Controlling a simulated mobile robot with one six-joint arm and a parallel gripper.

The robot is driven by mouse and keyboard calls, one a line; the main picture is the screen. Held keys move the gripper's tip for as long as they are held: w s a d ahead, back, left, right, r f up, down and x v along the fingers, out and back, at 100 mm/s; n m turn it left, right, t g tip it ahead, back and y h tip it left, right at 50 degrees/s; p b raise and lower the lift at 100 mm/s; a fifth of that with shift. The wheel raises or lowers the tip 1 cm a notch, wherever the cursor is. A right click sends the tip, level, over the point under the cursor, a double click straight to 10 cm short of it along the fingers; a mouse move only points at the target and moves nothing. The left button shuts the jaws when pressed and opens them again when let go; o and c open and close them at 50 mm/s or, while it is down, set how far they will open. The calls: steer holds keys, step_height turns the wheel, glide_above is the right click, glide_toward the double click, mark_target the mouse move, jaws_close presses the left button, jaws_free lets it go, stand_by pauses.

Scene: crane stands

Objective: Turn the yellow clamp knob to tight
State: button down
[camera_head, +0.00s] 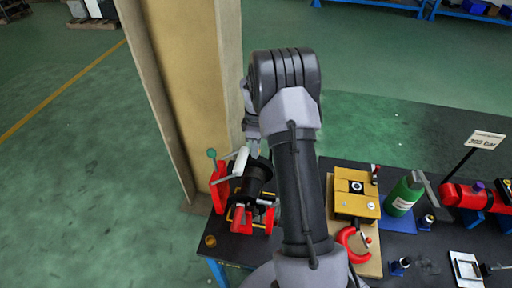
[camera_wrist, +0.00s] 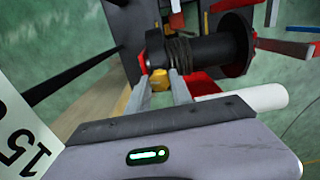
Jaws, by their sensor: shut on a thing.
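The yellow clamp knob (camera_wrist: 159,80) shows small between the two grey fingers of my gripper (camera_wrist: 161,85) in the wrist view. The fingers are shut on it, one on each side. It sits close to the black winch drum (camera_wrist: 208,55), near the drum's left end. The fingers hide part of the knob, so its turned position cannot be told. In the head view the winch drum (camera_head: 257,180) stands in a red frame. My arm reaches over there, and I cannot make out the knob or fingertips.
A white crank handle (camera_wrist: 255,97) lies right of the fingers in the wrist view, close to my gripper's housing. A white plate marked 15 (camera_wrist: 25,140) is at lower left. In the head view a yellow column (camera_head: 190,80) stands behind; a green bottle (camera_head: 404,194) is right.

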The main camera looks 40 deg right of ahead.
steer(key=m, duration=0.4)
steer(key=m+b, duration=0.1)
steer(key=m, duration=0.3)
steer(key=shift+m, duration=0.4)
steer(key=m+b, duration=0.1)
steer(key=m, duration=0.3)
steer(key=m+b, duration=0.1)
steer(key=m, duration=0.3)
steer(key=m+b, duration=0.2)
steer(key=m, duration=0.5)
steer(key=m+b, duration=0.1)
steer(key=m, duration=0.2)
steer(key=shift+m, duration=0.4)
steer(key=shift+m+b, duration=0.8)
steer(key=shift+m, duration=1.1)
steer(key=shift+w, duration=0.1)
